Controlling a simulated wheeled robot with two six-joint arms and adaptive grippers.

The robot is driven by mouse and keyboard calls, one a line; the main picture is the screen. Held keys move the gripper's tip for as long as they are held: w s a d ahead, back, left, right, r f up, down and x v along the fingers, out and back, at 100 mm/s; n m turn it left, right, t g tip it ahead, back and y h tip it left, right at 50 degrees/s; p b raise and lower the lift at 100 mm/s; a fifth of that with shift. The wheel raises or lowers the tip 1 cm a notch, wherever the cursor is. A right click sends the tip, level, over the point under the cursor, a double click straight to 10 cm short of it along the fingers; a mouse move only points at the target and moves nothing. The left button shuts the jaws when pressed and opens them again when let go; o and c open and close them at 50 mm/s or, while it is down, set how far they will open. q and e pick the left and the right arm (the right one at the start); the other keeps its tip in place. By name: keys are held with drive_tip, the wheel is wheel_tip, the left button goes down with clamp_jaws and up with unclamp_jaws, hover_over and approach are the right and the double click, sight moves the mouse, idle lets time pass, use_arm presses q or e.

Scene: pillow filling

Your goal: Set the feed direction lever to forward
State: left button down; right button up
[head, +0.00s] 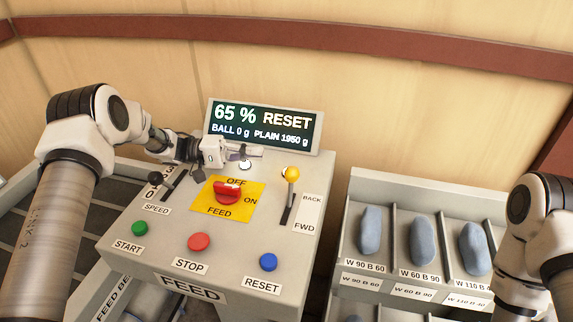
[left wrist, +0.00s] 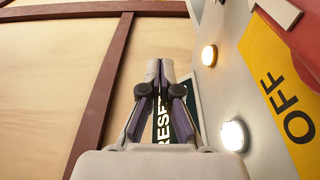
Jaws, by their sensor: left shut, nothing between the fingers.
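The feed direction lever (head: 291,174) has a yellow ball knob and stands at the upper, BACK end of its slot on the right of the grey console (head: 320,178). A label plate (head: 308,212) beside the slot reads BACK at the top and FWD at the bottom. My left gripper (head: 262,151) is shut and empty above the console's rear, just below the display and left of the yellow knob, apart from it. In the left wrist view its closed fingers (left wrist: 160,72) point past the display; the lever is not seen there. My right gripper is out of view.
A red rotary switch (head: 228,192) on a yellow OFF/ON/FEED plate sits mid-console. The display (head: 264,127) reads 65 % RESET. The black speed lever (head: 154,178) is left. Green (head: 139,228), red (head: 199,242) and blue (head: 268,262) buttons line the front. A pillow rack (head: 385,181) stands right.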

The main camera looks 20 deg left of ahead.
sight(290, 192)
use_arm(q)
drive_tip(key=shift+s+d+r, duration=0.1)
drive_tip(key=shift+d, duration=0.15)
drive_tip(key=d+p, duration=0.1)
drive_tip(key=d, duration=0.2)
drive_tip(key=w+d+p, duration=0.1)
drive_tip(key=d, duration=0.2)
drive_tip(key=w+d+p, duration=0.1)
drive_tip(key=d+p, duration=0.1)
drive_tip(key=d, duration=0.1)
drive_tip(key=shift+d+r, duration=0.15)
drive_tip(key=shift+d, duration=0.1)
drive_tip(key=s, duration=0.1)
drive_tip(key=s+p, duration=0.2)
drive_tip(key=shift+s+a, duration=0.25)
drive_tip(key=shift+a, duration=0.05)
drive_tip(key=shift+s+a+f, duration=0.15)
drive_tip(key=shift+s+f, duration=0.1)
drive_tip(key=shift+s, duration=0.1)
drive_tip(key=shift+w, duration=0.15)
